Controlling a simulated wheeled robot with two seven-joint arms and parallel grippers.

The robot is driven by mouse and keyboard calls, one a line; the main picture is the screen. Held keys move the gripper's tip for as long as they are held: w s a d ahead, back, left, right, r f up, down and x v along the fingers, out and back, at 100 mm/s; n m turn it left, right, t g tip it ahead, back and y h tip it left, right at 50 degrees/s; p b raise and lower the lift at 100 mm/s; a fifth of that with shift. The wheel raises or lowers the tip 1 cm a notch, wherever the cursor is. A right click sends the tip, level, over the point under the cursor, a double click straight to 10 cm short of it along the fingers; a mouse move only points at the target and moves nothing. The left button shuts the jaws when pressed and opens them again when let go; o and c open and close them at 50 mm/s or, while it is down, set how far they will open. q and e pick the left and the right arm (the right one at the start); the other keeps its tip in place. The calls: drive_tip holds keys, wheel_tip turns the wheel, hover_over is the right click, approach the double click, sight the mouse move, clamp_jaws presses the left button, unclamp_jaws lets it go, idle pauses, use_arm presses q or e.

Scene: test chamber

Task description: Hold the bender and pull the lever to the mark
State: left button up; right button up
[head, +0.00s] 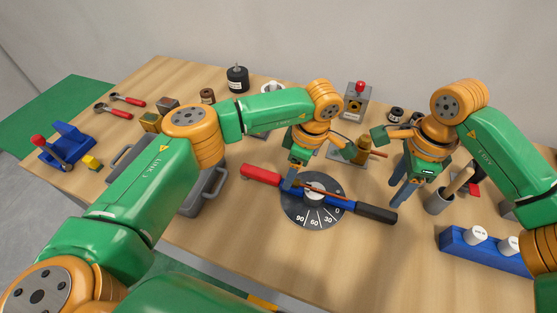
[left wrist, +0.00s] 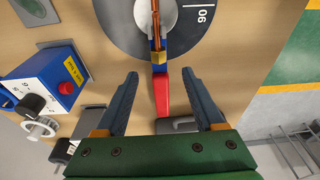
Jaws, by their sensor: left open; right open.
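The bender has a dark round dial (head: 313,215) marked 0, 30, 60 and 90, which also shows in the left wrist view (left wrist: 130,30). A red grip (head: 262,175) extends to its left and a blue bar with a black grip (head: 376,213) to its right. A copper-coloured rod (head: 325,193) lies across the dial. My left gripper (head: 290,182) is open near the red grip. In the left wrist view the red grip (left wrist: 161,95) shows between its fingers, untouched. My right gripper (head: 397,190) is open, apart from the black grip, near its end.
A grey cup (head: 437,204) with wooden-handled tools stands right of my right gripper. A blue rack (head: 470,255) with white cylinders is at the front right. A grey case (head: 205,195) sits left of the bender. Table in front of the dial is clear.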

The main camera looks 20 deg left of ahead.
use_arm(q)
drive_tip(key=a+y, duration=0.1)
drive_tip(key=a, duration=0.1)
drive_tip(key=a+r+y, duration=0.1)
drive_tip(key=shift+a, duration=0.4)
drive_tip(key=x, duration=0.7)
drive_tip(key=shift+r, duration=0.1)
clamp_jaws()
use_arm(e)
drive_tip(key=shift+w, duration=0.1)
idle(0.8)
drive_tip(key=shift+o, duration=1)
drive_tip(key=shift+d, duration=0.15)
use_arm(q)
drive_tip(key=shift+d, duration=0.1)
use_arm(e)
drive_tip(key=m+y, duration=0.2)
drive_tip(key=y, duration=0.3)
approach(380, 211)
drive_tip(key=x, duration=0.8)
drive_tip(key=shift+f, duration=0.35)
